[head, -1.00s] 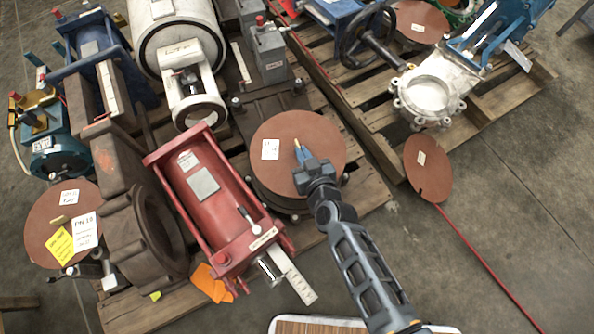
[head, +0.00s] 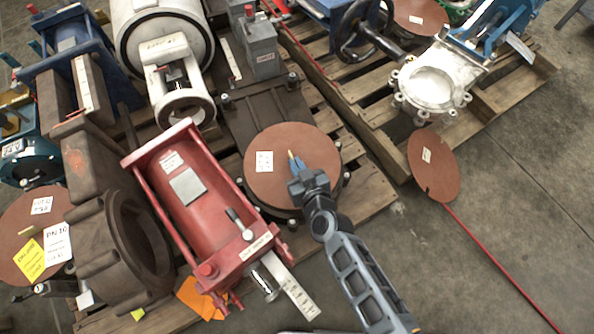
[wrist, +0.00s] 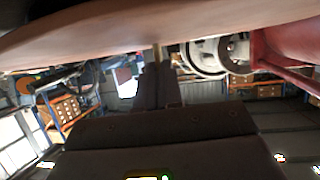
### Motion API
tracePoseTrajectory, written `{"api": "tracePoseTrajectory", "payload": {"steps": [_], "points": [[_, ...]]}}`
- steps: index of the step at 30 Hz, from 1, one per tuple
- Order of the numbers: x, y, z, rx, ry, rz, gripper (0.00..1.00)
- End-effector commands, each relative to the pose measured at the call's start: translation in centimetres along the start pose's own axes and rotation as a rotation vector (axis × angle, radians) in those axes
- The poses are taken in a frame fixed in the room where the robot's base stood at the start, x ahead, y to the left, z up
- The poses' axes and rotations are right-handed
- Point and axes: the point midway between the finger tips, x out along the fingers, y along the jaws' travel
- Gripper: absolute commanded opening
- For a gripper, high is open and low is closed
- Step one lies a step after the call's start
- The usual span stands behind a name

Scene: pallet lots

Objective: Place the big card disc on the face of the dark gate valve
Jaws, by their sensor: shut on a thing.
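The big card disc (head: 280,190) is reddish brown, with a white label left of its middle. In the head view it covers most of the round face of the dark gate valve (head: 264,112), whose dark rim and bolts show below and right of it. My gripper (head: 296,166) is over the middle of the disc, shut on a small brass-coloured stub standing from it. In the wrist view the disc (wrist: 90,32) spans the top, close to my fingers (wrist: 157,72), with the stub between. I cannot tell whether the disc touches the face.
A red valve actuator (head: 190,200) lies close left of the disc. A pale valve (head: 432,80) stands on the right pallet. Another brown disc (head: 432,170) with a red rod is to the right, and one with labels (head: 25,215) at left. Bare floor (head: 500,180) is at right.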

Motion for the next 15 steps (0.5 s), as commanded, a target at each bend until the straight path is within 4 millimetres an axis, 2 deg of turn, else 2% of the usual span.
{"api": "tracePoseTrajectory", "payload": {"steps": [1,3,15], "points": [[0.49,0.0,1.14,0.0,0.001,0.0,0.0],[0.7,0.02,1.62,-0.001,0.001,0.0,0.0],[0.76,0.03,1.79,-0.001,0.001,0.001,0.0]]}}
